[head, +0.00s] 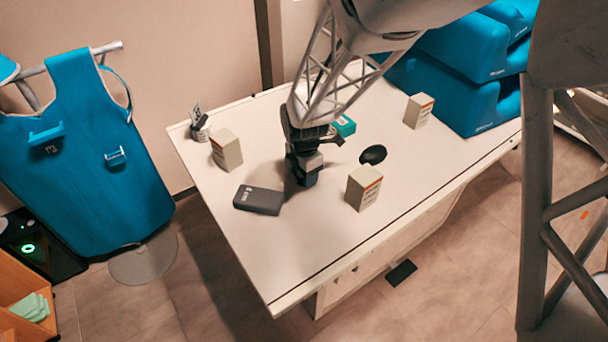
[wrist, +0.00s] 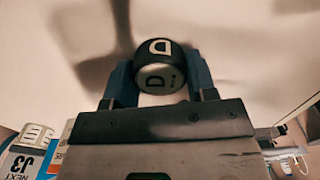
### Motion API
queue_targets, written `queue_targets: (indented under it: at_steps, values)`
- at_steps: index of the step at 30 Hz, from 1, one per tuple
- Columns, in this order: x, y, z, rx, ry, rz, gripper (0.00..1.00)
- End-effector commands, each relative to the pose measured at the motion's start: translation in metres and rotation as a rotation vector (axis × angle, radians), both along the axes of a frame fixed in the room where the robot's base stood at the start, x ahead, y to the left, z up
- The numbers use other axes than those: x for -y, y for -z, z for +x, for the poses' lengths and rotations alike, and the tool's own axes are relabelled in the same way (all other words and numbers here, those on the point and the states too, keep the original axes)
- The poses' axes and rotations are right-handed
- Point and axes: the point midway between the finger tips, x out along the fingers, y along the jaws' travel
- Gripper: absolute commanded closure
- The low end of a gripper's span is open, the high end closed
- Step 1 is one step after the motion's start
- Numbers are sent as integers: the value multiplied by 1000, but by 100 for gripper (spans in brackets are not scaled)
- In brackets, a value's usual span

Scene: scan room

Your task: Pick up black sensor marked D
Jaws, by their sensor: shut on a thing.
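The black sensor marked D (wrist: 158,52) is between the two blue fingers of my gripper (wrist: 160,74) in the wrist view. It has a dark rounded body with a white D on top and a pale face with another D. The fingers press on its left and right sides. In the head view my gripper (head: 304,176) points down over the middle of the white table (head: 265,255). The sensor is mostly hidden there by the gripper. I cannot tell whether it touches the table.
A dark grey case (head: 258,200) lies left of my gripper. White boxes stand at left (head: 226,150), right (head: 363,188) and back right (head: 418,111). A black oval thing (head: 373,155) and a teal box (head: 343,126) lie close by. Blue cushions (head: 455,85) fill the right end. The front left is clear.

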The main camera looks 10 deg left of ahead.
Motion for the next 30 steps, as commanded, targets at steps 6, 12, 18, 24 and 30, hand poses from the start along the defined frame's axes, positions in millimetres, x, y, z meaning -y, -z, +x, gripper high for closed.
queue_targets:
  at_steps: [6, 12, 18, 24, 30]
  values:
    - [0, -7, 0, 1, 0, 1, 74]
    - [0, -26, 0, 2, 0, 2, 74]
    - [7, -37, -14, 1, 0, 1, 74]
    - [22, -40, -41, -1, 0, 1, 74]
    - [37, -43, -70, 1, 0, 1, 74]
